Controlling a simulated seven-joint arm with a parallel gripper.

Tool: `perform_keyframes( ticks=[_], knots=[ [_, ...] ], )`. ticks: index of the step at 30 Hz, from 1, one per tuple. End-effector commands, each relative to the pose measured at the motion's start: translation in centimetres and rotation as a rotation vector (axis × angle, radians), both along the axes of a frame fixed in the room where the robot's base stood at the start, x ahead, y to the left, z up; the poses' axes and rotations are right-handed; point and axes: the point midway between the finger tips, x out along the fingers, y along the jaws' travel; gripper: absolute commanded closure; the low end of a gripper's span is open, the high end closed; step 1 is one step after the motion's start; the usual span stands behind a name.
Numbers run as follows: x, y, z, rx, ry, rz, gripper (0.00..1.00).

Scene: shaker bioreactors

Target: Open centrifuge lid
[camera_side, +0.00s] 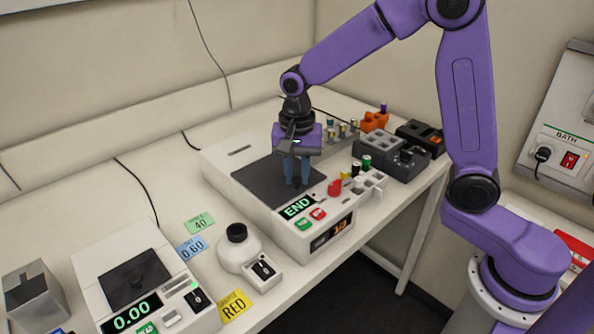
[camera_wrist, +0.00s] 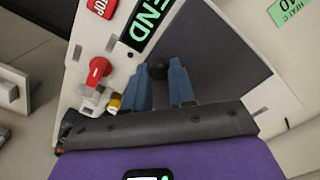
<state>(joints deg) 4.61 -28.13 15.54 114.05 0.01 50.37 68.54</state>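The centrifuge is a white box (camera_side: 223,169) with a flat dark grey lid (camera_side: 262,182) that lies shut on its top. Its front panel has a display (camera_side: 297,207) reading END. My gripper (camera_side: 296,184) points down over the lid, its two blue fingers apart. In the wrist view, my gripper (camera_wrist: 161,66) has a small dark round knob (camera_wrist: 157,71) on the lid (camera_wrist: 205,50) between or just beyond its fingertips. I cannot tell whether the fingers touch the knob. In the side view the fingers hide the knob.
A red knob (camera_side: 335,187) and small coloured-capped items stand right of the lid. Grey racks (camera_side: 385,157) and an orange holder (camera_side: 374,121) are behind right. A white device (camera_side: 238,248) with a black top and a scale (camera_side: 140,280) stand front left. The table behind left is clear.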

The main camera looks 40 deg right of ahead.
Motion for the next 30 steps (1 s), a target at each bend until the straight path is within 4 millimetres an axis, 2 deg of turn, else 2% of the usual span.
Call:
perform_keyframes(
  ticks=[7,11,17,24,30],
  knots=[
    [0.1,0.0,0.0,0.000,0.000,0.000,1.00],
    [0.8,0.0,0.0,-0.001,0.001,-0.001,1.00],
    [3.7,0.0,0.0,0.000,0.000,-0.002,1.00],
    [8.4,0.0,0.0,0.000,-0.003,-0.002,1.00],
    [11.6,0.0,0.0,0.000,-0.003,-0.001,1.00]
  ],
)
